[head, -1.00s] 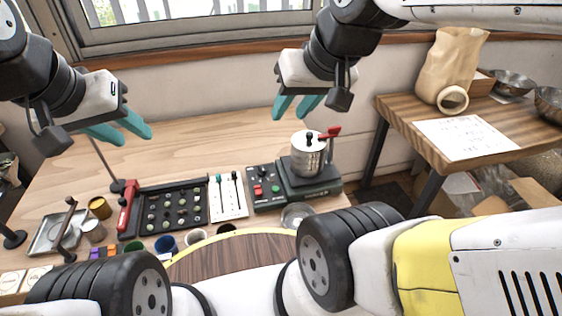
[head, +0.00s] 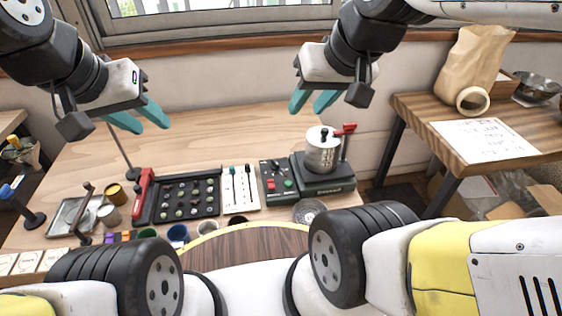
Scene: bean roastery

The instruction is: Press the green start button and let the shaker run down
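The shaker (head: 321,150) is a metal canister with a red handle, upright on a dark green base (head: 327,184) at the right of the wooden table. To its left is a control box (head: 277,195) with a red button (head: 271,186) and the green start button (head: 288,183). My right gripper (head: 313,104) is in the air above and behind the shaker, its teal fingers apart and empty. My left gripper (head: 143,120) is in the air over the table's left part, its fingers apart and empty. Neither gripper touches anything.
A dark bean tray (head: 186,197) and a white card with small tools (head: 240,189) lie left of the control box. Cups, a metal tray (head: 75,217) and a lamp-like stand crowd the left. A side table (head: 445,135) with a paper bag (head: 466,75) stands right. The table's back is clear.

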